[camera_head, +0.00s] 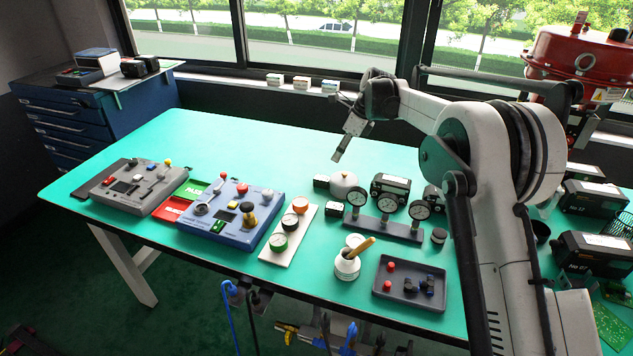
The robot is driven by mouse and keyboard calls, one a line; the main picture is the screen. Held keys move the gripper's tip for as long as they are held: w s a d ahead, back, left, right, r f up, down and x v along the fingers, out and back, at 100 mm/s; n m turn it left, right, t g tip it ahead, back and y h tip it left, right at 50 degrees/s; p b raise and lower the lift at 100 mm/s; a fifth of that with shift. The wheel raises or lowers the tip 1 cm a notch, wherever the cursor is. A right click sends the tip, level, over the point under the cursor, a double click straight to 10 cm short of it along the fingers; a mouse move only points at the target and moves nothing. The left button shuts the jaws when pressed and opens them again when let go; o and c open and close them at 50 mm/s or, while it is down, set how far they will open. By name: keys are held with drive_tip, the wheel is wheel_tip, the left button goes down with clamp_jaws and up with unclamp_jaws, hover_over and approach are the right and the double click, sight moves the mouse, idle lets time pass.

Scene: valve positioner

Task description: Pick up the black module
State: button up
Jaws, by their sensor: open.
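My gripper (348,146) is open and empty. It hangs in the air over the back middle of the green table (235,140), tilted with its fingers down. Several black box-shaped modules are in view, and I cannot tell which one the task means. The largest one near the gripper is a black module with a pale label (390,187), below and right of the fingers. Small black blocks stand at its left (321,182) and right (433,197), and another (333,209) sits lower left. My gripper touches none of them.
A gauge stand (384,229), a white pot with a brush (347,264) and a grey tray (409,286) stand in front. Blue (228,214) and grey (137,187) control boxes stand left. Large black units (595,199) are right. The table's back left is clear.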

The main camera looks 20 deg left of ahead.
sight(325, 178)
drive_tip(key=x, duration=1.3)
drive_tip(key=shift+s+f+b, duration=0.1)
drive_tip(key=shift+f+b, duration=0.1)
drive_tip(key=shift+b, duration=0.2)
clamp_jaws()
